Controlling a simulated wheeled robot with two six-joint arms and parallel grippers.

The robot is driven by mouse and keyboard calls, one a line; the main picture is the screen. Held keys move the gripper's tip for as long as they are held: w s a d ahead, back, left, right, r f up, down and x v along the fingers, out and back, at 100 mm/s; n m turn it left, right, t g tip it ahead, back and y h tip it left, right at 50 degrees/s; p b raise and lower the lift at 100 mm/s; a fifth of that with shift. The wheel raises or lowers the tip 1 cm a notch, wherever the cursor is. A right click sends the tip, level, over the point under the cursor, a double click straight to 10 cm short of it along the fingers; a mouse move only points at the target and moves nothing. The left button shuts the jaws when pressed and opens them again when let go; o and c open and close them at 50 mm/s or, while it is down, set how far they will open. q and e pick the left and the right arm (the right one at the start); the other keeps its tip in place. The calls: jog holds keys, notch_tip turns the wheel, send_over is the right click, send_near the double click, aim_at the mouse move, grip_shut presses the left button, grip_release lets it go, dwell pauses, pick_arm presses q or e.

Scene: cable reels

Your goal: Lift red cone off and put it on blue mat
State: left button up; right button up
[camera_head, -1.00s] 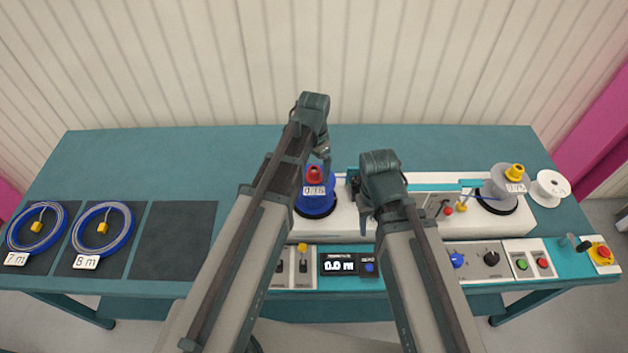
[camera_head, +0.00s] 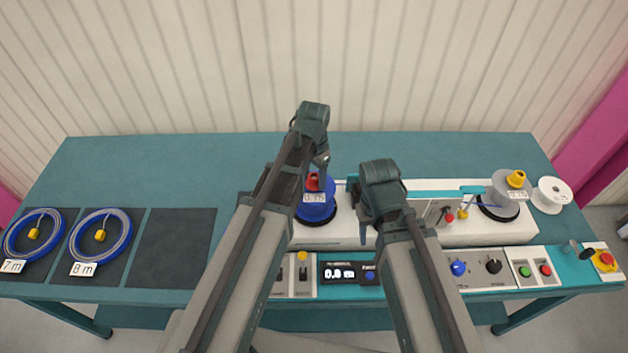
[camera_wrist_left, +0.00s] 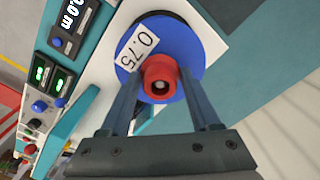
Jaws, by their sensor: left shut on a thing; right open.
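The red cone (camera_head: 313,182) sits at the centre of the blue reel (camera_head: 317,209), which carries a 0.75 label, on the left of the white machine. In the left wrist view the red cone (camera_wrist_left: 160,77) shows between the fingers, over the blue reel (camera_wrist_left: 184,47). My left gripper (camera_head: 320,165) is shut on the red cone; I cannot tell whether the cone is clear of the reel. My right gripper (camera_head: 366,222) is open and empty over the machine's middle. I make out no clearly blue mat.
Dark mats lie at the left: two hold blue cable coils (camera_head: 102,235), and one dark mat (camera_head: 172,247) is bare. A grey reel with a yellow cone (camera_head: 516,178) is at the machine's right, beside a white spool (camera_head: 553,194). A control panel (camera_head: 344,272) runs along the front.

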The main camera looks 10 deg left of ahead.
pick_arm(q)
jog(key=shift+r, duration=0.1)
notch_tip(320, 180, up, 10)
jog(key=p, duration=1)
jog(key=o, duration=0.7)
jog(key=c, duration=0.7)
